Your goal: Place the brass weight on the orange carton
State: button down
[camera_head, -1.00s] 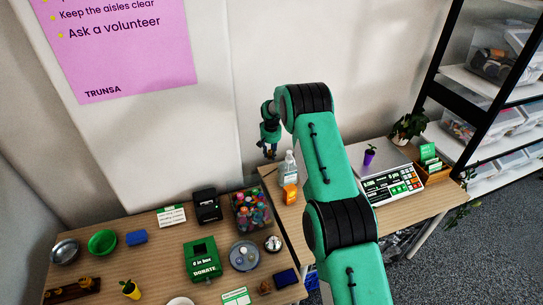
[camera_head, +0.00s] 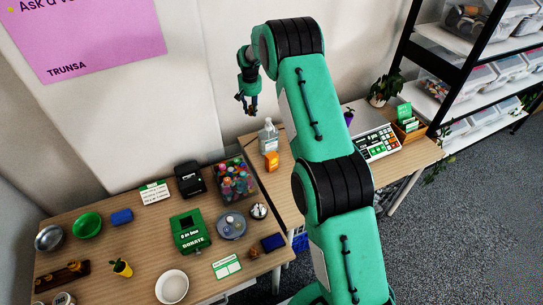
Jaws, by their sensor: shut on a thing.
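The orange carton (camera_head: 271,161) is a small upright box on the right-hand table, just in front of a clear bottle. My gripper (camera_head: 246,111) hangs pointing down in front of the wall, up and left of the carton in the picture and apart from it. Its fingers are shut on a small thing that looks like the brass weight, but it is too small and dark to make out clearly. A wooden block (camera_head: 60,278) with small brass-brown pieces lies at the lower left of the near table.
The clear bottle (camera_head: 268,136) stands close behind the carton. A bin of colourful items (camera_head: 235,181), a green donation box (camera_head: 190,232), a grey round dish (camera_head: 231,225) and a white bowl (camera_head: 172,286) crowd the left table. A scale (camera_head: 378,143) stands on the right, partly behind my arm.

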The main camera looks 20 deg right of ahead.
jog(key=s+a+m, duration=0.2)
jog(key=s+m, duration=0.1)
jog(key=s, duration=3.1)
jog(key=f, duration=0.5)
jog(key=shift+s+d+f, duration=0.15)
jog(key=shift+s+f, duration=0.05)
jog(key=shift+s, duration=0.15)
jog(key=b, duration=0.2)
send_over(272, 154)
jog(key=shift+s+a+f, duration=0.2)
jog(key=shift+s+f, duration=0.15)
jog(key=shift+f, duration=0.4)
jog(key=shift+f+b, duration=0.3)
jog(key=shift+f, duration=1.45)
